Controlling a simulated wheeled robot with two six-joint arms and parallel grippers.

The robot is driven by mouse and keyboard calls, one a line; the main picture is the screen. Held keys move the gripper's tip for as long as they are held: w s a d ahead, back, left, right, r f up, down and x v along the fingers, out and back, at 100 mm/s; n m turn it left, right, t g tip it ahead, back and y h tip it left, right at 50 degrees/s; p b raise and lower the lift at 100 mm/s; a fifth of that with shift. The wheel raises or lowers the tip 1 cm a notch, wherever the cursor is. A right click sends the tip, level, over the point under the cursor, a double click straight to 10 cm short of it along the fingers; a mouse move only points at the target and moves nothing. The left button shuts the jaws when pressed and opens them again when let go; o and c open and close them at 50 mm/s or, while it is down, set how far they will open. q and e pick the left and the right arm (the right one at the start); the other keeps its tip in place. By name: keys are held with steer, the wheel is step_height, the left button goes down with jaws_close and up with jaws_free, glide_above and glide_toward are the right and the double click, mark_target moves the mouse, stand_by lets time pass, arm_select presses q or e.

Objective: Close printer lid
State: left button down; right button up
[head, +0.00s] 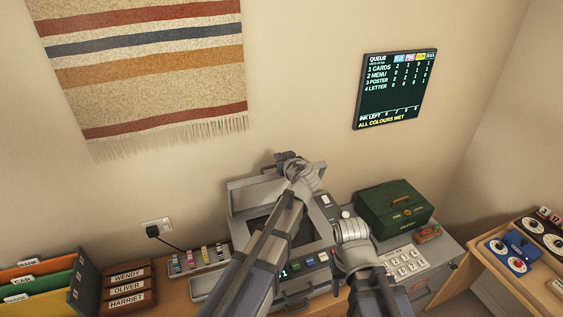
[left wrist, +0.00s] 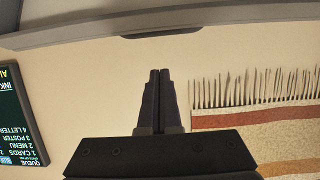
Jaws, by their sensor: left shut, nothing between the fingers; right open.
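The grey printer (head: 322,232) stands on the desk with its lid (head: 248,193) raised at the back, so the dark interior shows. My left arm reaches across the printer, hiding part of the opening and lid. My left gripper (head: 286,157) is shut and empty at the lid's upper edge. In the left wrist view its closed fingertips (left wrist: 160,72) point toward a grey edge, apparently the lid (left wrist: 80,32), with a dark grip on it; wall shows between them.
A green box (head: 394,208) and a pale button pad (head: 404,262) stand right of the printer. Ink bottles in a tray (head: 200,260), name-labelled wooden holders (head: 127,286) and coloured folders (head: 40,284) are left. A queue screen (head: 395,90) and striped hanging (head: 150,60) are on the wall.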

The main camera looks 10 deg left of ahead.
arm_select(q)
steer(key=w+f+b, duration=0.1)
steer(key=w+a+f+b, duration=0.1)
steer(key=f, duration=0.1)
steer(key=w+a+f+b, duration=0.1)
steer(key=shift+w+a+f+b, duration=0.15)
steer(key=shift+f+b, duration=0.05)
steer(key=shift+b, duration=0.2)
steer(key=shift+s+d, duration=0.3)
steer(key=shift+s, duration=0.15)
steer(key=shift+w, duration=0.1)
